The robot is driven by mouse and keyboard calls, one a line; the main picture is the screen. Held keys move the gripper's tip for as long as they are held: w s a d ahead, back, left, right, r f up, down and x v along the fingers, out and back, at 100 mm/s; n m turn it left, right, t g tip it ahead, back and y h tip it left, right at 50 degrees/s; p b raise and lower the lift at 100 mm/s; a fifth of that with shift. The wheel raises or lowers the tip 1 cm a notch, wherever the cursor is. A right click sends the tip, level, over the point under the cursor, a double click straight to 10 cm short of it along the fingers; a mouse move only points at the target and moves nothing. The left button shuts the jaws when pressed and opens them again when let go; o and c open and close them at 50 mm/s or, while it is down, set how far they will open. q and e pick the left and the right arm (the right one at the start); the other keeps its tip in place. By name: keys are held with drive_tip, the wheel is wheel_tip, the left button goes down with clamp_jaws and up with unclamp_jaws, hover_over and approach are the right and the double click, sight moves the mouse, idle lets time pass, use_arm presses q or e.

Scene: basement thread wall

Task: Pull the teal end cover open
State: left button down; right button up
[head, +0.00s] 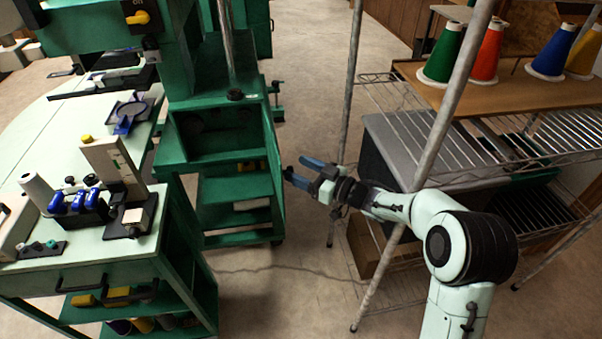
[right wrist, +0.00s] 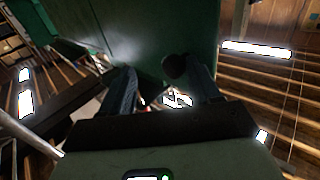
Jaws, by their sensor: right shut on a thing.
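The teal end cover shows in the right wrist view as a dark green panel (right wrist: 150,28) just beyond my fingers. In the head view, its end of the green machine cabinet (head: 276,165) is seen nearly edge-on, so I cannot tell how far the cover is open. A dark round knob (right wrist: 174,66) sits on the panel. My right gripper (head: 298,171) is at this end of the cabinet. In the right wrist view its two fingers (right wrist: 165,90) stand apart on either side of the knob, shut on it. My left gripper is not in view.
A wire shelf rack (head: 437,150) with slanting metal posts and thread cones stands close to my right arm. At left, a pale-topped table (head: 60,255) carries small tools. The floor (head: 290,290) between table and rack is clear.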

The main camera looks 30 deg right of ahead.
drive_tip(key=shift+o, duration=0.3)
drive_tip(key=shift+w+d+f, duration=0.1)
drive_tip(key=shift+w+d, duration=0.2)
drive_tip(key=shift+w, duration=0.1)
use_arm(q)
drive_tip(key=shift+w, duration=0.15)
use_arm(e)
drive_tip(key=shift+s, duration=0.1)
use_arm(q)
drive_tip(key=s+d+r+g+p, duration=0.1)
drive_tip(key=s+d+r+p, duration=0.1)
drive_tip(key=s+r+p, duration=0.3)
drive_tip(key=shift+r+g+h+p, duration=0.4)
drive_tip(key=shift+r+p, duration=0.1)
drive_tip(key=shift+p, duration=0.05)
use_arm(e)
wheel_tip(320, 180, up, 20)
drive_tip(key=shift+a, duration=0.35)
drive_tip(key=shift+s, duration=0.1)
